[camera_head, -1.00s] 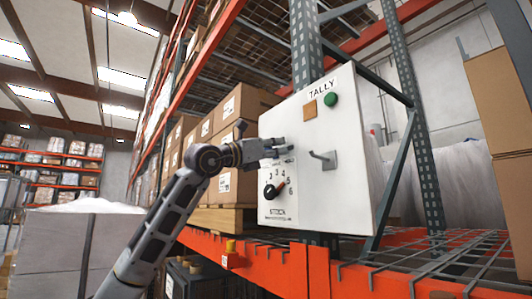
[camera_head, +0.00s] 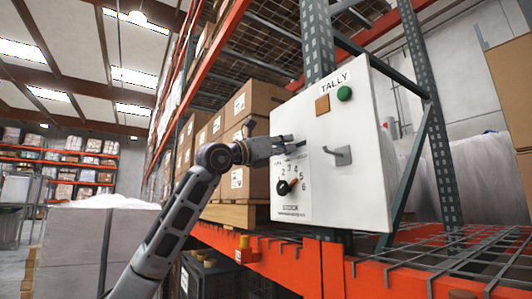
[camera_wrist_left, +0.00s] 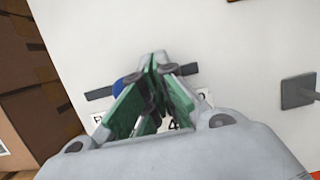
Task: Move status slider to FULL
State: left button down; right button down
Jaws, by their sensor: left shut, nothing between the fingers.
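The white tally panel (camera_head: 365,115) stands upright on the rack. In the left wrist view the slider's dark slot (camera_wrist_left: 98,95) runs across the panel face, with its right end showing past the fingers. The blue slider knob (camera_wrist_left: 119,86) is in the left part of the slot, partly hidden behind my left finger. My left gripper (camera_head: 297,146) is at the panel's upper left; it also shows in the left wrist view (camera_wrist_left: 158,66). Its green-padded fingers are shut and empty, just right of the knob. Contact cannot be told. Labels below the slot are mostly covered. My right gripper is out of view.
A grey peg (camera_head: 342,155) sticks out right of the gripper. Below are a numbered dial (camera_head: 284,187) and STOCK label; above are a green button (camera_head: 344,93) and an orange square (camera_head: 322,105). Cartons (camera_head: 250,105) stand close left. An orange beam (camera_head: 285,262) runs below.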

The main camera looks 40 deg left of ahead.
pick_arm(q)
jog(key=shift+w+a, duration=0.25)
jog(key=shift+a, duration=0.35)
jog(key=shift+w+a+p, duration=0.2)
jog(key=shift+a+p, duration=0.1)
jog(key=shift+a, duration=0.2)
jog(key=shift+w+a+p, duration=0.2)
jog(key=shift+a+p, duration=0.05)
jog(key=shift+a, duration=0.2)
jog(key=shift+w+a, duration=0.25)
jog(key=shift+a, duration=0.35)
jog(key=shift+w+a, duration=0.2)
jog(key=shift+a, duration=0.35)
dwell(0.5)
jog(key=shift+s+d, duration=0.3)
jog(key=shift+d, duration=0.45)
dwell(0.5)
jog(key=s+a+b, duration=0.2)
jog(key=s+a, duration=0.2)
jog(key=s, duration=0.5)
jog(key=shift+s+b, duration=0.15)
jog(key=shift+b, duration=0.25)
dwell(1.0)
dwell(0.4)
